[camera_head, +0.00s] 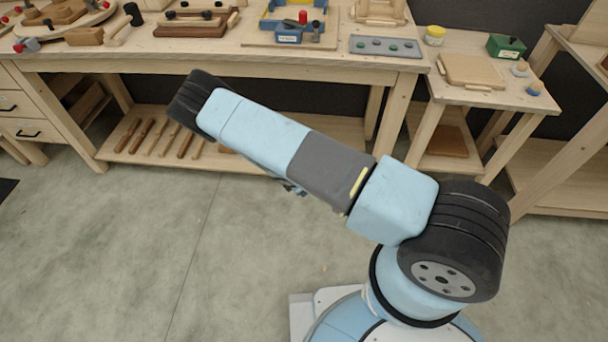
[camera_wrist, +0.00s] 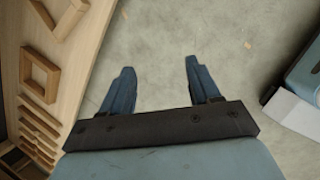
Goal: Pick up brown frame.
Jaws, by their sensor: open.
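In the wrist view, a small square brown wooden frame (camera_wrist: 40,74) with an open middle lies on a pale wooden surface at the left. A second wooden piece (camera_wrist: 62,18), angled and cut off by the top edge, lies above it; I cannot tell which one the task means. My gripper (camera_wrist: 158,72) is open and empty, its two blue fingers apart above the grey floor. The frame is left of the fingers, well clear of them. In the head view my arm hides most of the gripper.
In the head view a long workbench (camera_head: 330,58) carries toys, wooden pieces and a grey tray (camera_head: 386,46). A smaller table (camera_head: 450,94) at its right holds a wooden board (camera_head: 470,70), a green box (camera_head: 506,46) and a yellow jar (camera_head: 435,35). The floor in front is clear.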

